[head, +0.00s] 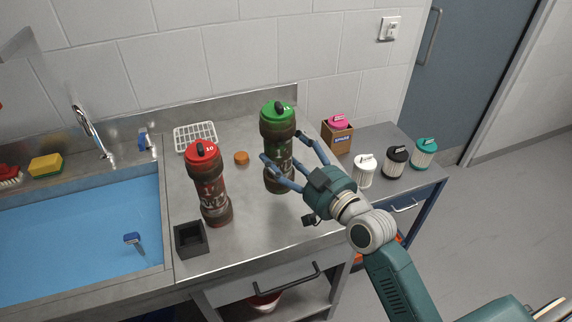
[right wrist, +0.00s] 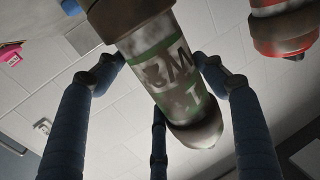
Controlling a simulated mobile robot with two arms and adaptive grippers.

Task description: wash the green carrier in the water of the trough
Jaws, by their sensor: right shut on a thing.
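The green carrier (head: 278,148) is an upright tube with a green cap and dark brown dirt smears, on or just above the steel counter; I cannot tell which. My right gripper (head: 282,147) is shut around its middle from the right. The trough (head: 70,235) is the blue water-filled basin at the left. My left gripper is not in view.
A dirty red carrier (head: 209,185) stands between the green carrier and the trough. A black square holder (head: 191,238) sits at the front. A white rack (head: 195,136) and orange puck (head: 241,158) lie behind. White, black and teal canisters (head: 395,161) stand at the right.

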